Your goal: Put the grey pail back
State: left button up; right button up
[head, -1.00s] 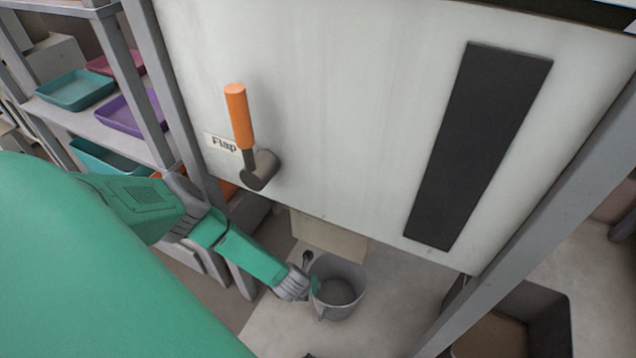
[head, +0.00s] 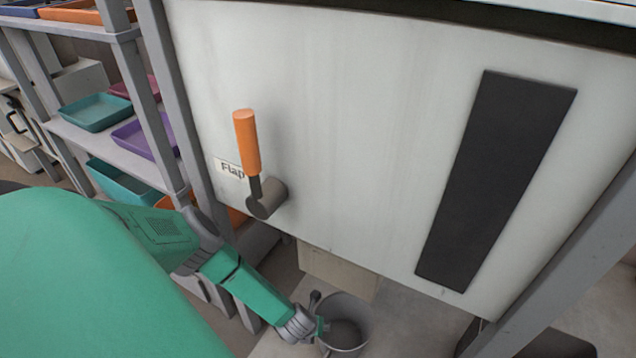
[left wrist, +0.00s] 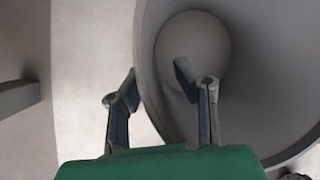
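The grey pail (head: 352,337) stands below the white panel, near the bottom of the head view, with its lower part cut off. In the left wrist view the pail (left wrist: 250,70) fills the right side, its mouth and round bottom facing the camera. It looks empty. My left gripper (head: 321,326) is at the pail's left rim. In the wrist view my left gripper (left wrist: 157,88) has its fingers apart, one outside the pail wall and one over its inside. A gap shows between the fingers; whether either touches the wall is unclear. My right gripper is out of view.
A white panel (head: 350,120) with an orange-handled "Flap" lever (head: 247,143) and a black strip (head: 497,180) hangs above. A beige box (head: 338,273) is behind the pail. A shelf with coloured trays (head: 95,112) is left. Grey posts flank the panel. Pale floor shows right of the pail.

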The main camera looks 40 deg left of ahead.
pick_arm(q)
jog(key=p+v, duration=0.5)
jog(key=v, duration=0.6)
jog(key=shift+r+p, duration=0.35)
jog(key=shift+r, duration=0.05)
jog(key=shift+s+a, duration=0.1)
jog(key=shift+s, duration=0.15)
